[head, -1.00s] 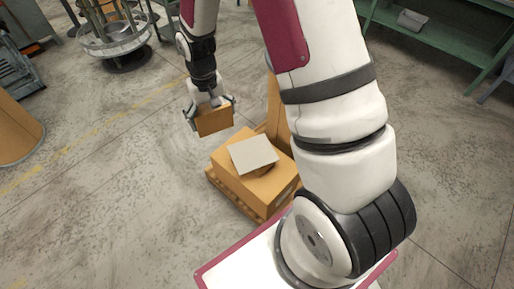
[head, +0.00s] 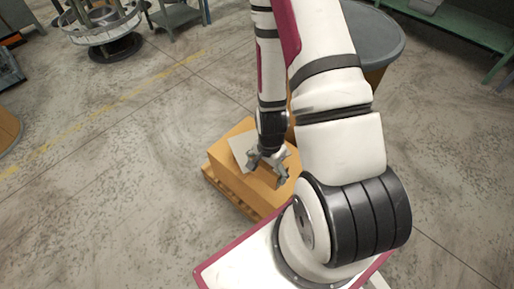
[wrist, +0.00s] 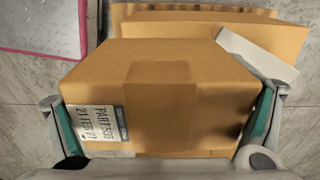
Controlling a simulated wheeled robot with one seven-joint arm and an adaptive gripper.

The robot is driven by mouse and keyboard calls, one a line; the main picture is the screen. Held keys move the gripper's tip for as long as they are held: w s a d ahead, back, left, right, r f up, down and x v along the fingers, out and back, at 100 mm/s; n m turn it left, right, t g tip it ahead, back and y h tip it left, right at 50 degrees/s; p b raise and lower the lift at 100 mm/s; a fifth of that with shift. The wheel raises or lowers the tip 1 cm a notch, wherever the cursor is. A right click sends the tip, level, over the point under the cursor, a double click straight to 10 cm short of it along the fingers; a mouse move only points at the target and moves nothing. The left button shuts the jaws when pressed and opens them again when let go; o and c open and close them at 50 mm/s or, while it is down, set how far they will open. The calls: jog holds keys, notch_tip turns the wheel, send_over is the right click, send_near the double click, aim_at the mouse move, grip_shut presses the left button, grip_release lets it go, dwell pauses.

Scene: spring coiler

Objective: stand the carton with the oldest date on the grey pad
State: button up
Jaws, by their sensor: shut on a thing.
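My gripper (head: 267,174) is shut on a brown cardboard carton (wrist: 165,80), one finger on each side of it. A white label (wrist: 97,124) on the carton reads roughly "PARTS" and "21 FEB", with the last characters unclear. In the head view the held carton hardly stands out from the brown below. The light grey pad (head: 239,148) lies on top of a large brown box. My gripper is over that box, beside or partly over the pad. In the wrist view a pale corner of the pad (wrist: 262,54) shows past the carton; I cannot tell whether they touch.
The large brown box (head: 230,170) stands on a wooden pallet (head: 229,193). A grey-topped drum (head: 375,40) is behind my arm. A green bench (head: 465,25) is at the back right, and a round metal machine (head: 105,22) at the back left.

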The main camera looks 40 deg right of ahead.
jog(key=shift+w+d+f+b, duration=0.25)
jog(key=shift+w+b, duration=0.3)
jog(key=shift+b, duration=1.15)
jog(key=shift+w+d+f+b, duration=0.15)
jog(key=shift+w+d+b, duration=0.3)
jog(key=shift+b, duration=1.25)
jog(key=w+d, duration=0.1)
jog(key=w, duration=0.3)
jog(key=w+d+b, duration=0.1)
jog(key=w+d, duration=0.1)
jog(key=w, duration=0.2)
jog(key=w+d+b, duration=0.1)
jog(key=w+d, duration=0.1)
jog(key=w, duration=0.2)
jog(key=shift+d+f, duration=0.15)
jog(key=shift+f, duration=0.25)
jog(key=shift+w+d+f+b, duration=0.1)
jog(key=shift+f+b, duration=0.2)
jog(key=shift+b, duration=0.1)
jog(key=shift+f+b, duration=0.6)
jog(key=shift+f, duration=0.9)
jog(key=shift+f, duration=0.1)
jog(key=o, duration=1.6)
